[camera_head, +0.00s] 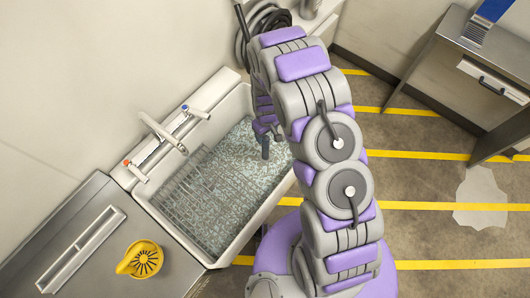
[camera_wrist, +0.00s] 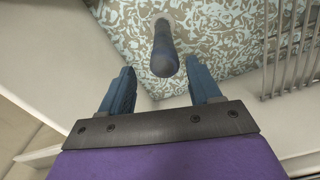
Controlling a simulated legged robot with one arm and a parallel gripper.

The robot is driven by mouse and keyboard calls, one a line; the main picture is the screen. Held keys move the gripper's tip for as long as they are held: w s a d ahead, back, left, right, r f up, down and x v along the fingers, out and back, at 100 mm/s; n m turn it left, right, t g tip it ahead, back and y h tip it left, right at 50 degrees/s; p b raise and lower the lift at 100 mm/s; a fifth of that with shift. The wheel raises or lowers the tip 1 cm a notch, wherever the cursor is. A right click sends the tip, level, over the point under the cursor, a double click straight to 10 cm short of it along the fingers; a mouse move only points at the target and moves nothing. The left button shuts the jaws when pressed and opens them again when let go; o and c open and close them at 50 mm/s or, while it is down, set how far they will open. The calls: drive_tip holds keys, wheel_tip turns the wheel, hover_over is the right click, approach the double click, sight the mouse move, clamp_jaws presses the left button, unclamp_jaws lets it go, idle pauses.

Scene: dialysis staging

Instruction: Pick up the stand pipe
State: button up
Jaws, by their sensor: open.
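The stand pipe (camera_wrist: 164,50) is a dark blue-grey cylinder in the sink (camera_head: 158,209). In the wrist view its near end faces me, and a paler round part shows at its far end. In the head view a short dark upright piece, which looks like the stand pipe (camera_head: 265,148), shows just below the end of my arm. My gripper (camera_wrist: 160,84) is open, with two blue fingers and nothing between them. The pipe's near end lies just ahead of the gap, roughly centred, apart from both fingers. In the head view my arm hides most of the gripper.
The sink has a patterned floor, a wire rack (camera_head: 182,190) and a tap (camera_head: 165,135) on its wall side. A dark hose coil (camera_head: 262,22) hangs behind my arm. A steel table (camera_head: 428,60) stands at right.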

sight(265, 150)
drive_tip(key=shift+s+a+f+b, duration=0.15)
drive_tip(key=shift+f+b, duration=0.15)
drive_tip(key=shift+f, duration=1.1)
drive_tip(key=shift+s+a+f+b, duration=0.1)
drive_tip(key=shift+f+b, duration=0.15)
drive_tip(key=shift+f, duration=1.1)
clamp_jaws()
